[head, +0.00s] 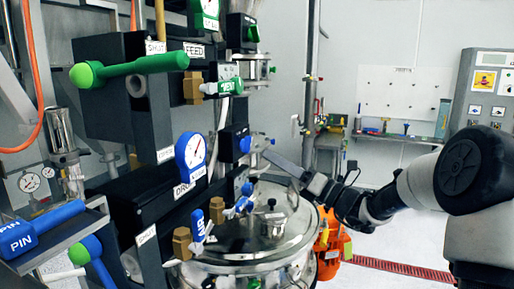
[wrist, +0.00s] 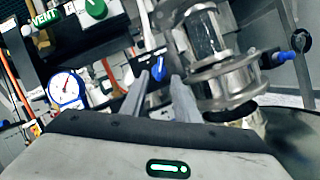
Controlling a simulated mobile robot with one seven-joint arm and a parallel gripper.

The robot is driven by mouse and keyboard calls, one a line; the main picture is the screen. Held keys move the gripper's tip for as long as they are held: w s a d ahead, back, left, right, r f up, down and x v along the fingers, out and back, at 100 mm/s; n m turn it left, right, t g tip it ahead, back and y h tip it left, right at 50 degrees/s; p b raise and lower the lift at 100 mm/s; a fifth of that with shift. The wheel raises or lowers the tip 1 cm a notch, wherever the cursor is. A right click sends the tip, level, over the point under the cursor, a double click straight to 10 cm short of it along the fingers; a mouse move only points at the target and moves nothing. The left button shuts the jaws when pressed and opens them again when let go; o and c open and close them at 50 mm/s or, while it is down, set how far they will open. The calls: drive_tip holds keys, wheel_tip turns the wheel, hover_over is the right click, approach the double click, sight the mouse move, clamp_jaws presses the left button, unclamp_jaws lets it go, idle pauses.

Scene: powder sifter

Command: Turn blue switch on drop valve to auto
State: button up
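The blue switch (head: 245,144) is a round blue knob on the side of a black box (head: 232,141), in the middle of the head view. In the wrist view the blue switch (wrist: 159,68) has a pale pointer line and shows beyond and between my two fingertips. My gripper (head: 267,153) reaches in from the right, close to the switch. In the wrist view my gripper (wrist: 160,80) has its fingers apart with nothing held between them. I cannot tell whether a finger touches the switch. Its position markings are too small to read.
A glass-and-metal cylinder (wrist: 208,50) stands just right of my fingers. A round steel vessel (head: 262,235) lies below my gripper. A blue-rimmed gauge (head: 190,150) and blue valve handles (head: 197,222) are to the left. A green knob (wrist: 96,9) sits above the switch.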

sight(247, 145)
drive_tip(key=x, duration=0.6)
drive_tip(key=shift+w+a+r, duration=0.1)
drive_tip(key=shift+a, duration=0.05)
drive_tip(key=shift+c, duration=0.3)
clamp_jaws()
